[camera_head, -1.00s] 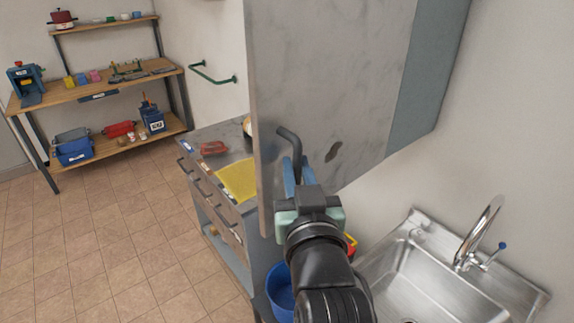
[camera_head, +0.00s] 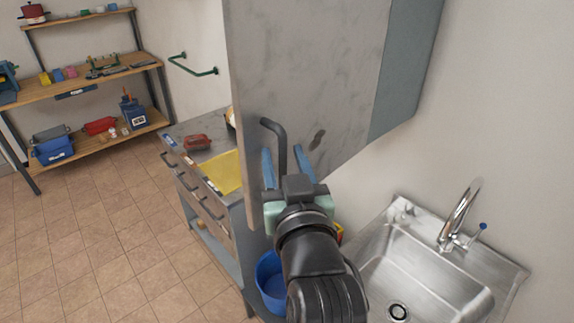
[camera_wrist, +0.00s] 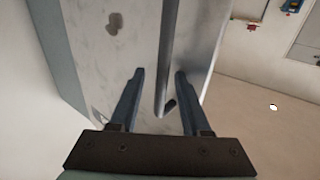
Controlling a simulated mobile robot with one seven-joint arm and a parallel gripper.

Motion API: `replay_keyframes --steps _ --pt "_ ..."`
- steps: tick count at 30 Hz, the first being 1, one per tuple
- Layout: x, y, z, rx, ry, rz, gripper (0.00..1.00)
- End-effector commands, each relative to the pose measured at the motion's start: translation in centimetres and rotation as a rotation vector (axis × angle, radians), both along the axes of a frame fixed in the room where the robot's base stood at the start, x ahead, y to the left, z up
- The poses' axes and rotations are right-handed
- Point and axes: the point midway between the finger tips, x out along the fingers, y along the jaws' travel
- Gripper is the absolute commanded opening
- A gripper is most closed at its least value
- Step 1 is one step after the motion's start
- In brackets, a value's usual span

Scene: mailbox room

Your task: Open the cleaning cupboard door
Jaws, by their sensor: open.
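The cleaning cupboard door (camera_head: 310,75) is a grey, mottled upright panel on the wall unit; it also fills the upper middle of the wrist view (camera_wrist: 115,60). Its dark, bent bar handle (camera_head: 271,126) is near the door's lower left edge. My gripper (camera_head: 282,152) is open in front of the door's lower part, with two blue fingers apart. In the wrist view, the handle (camera_wrist: 167,55) runs down between the open fingers (camera_wrist: 160,73), with a gap to each. Whether the fingers reach around its full depth is unclear.
A steel sink (camera_head: 435,275) with a tap (camera_head: 458,215) is at lower right. A drawer unit (camera_head: 205,195) with a yellow cloth (camera_head: 226,172) stands left of my arm. A blue bucket (camera_head: 271,280) is below my gripper. Tiled floor at left is clear.

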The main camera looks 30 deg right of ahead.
Motion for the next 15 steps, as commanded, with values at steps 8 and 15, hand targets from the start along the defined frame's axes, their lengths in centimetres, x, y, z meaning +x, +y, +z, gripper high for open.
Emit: replay_keyframes --steps 8,15 --pt "-2.9 0.9 -0.4 -0.002 -0.002 0.0 0.47" --pt "-7.6 2.2 -0.4 -0.002 -0.002 -0.002 0.47"
